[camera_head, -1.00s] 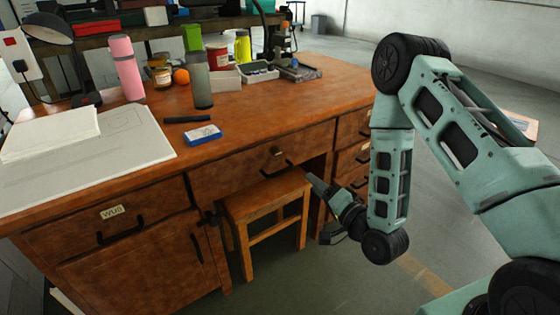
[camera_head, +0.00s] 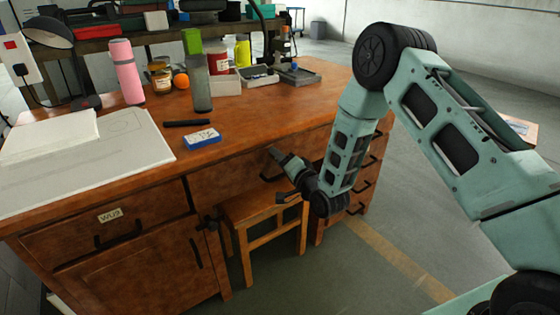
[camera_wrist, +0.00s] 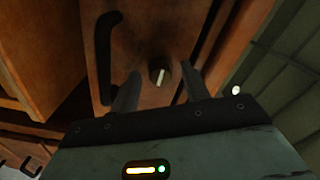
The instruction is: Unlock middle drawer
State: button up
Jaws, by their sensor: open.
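The middle drawer (camera_head: 228,176) is a wooden front under the desk top, and it looks shut. Its dark handle (camera_wrist: 104,55) runs along the left of the wrist view. A small round dark lock knob (camera_wrist: 159,73) with a pale strip across its face sits to the right of the handle in that view. My gripper (camera_wrist: 162,76) is open, with one finger on each side of the knob; I cannot tell whether they touch it. In the head view my gripper (camera_head: 276,154) is at the drawer's right part and hides the knob.
A wooden stool (camera_head: 262,208) stands under the middle drawer, below my gripper. A blue and white box (camera_head: 202,138) lies near the desk's front edge. A grey-green bottle (camera_head: 199,85) and a pink bottle (camera_head: 127,70) stand farther back. Open floor lies right of the desk.

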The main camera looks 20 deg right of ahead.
jog(key=shift+w, duration=0.1)
jog(key=c, duration=1)
jog(key=shift+n, duration=0.3)
jog(key=n+b, duration=0.1)
jog(key=n, duration=0.2)
jog(key=shift+f, duration=0.1)
jog(key=n+b, duration=0.1)
jog(key=n, duration=0.4)
jog(key=shift+b, duration=0.4)
jog(key=n+b, duration=0.2)
jog(key=n, duration=0.3)
jog(key=shift+n+b, duration=0.6)
jog(key=shift+n, duration=1.5)
jog(key=shift+d, duration=0.1)
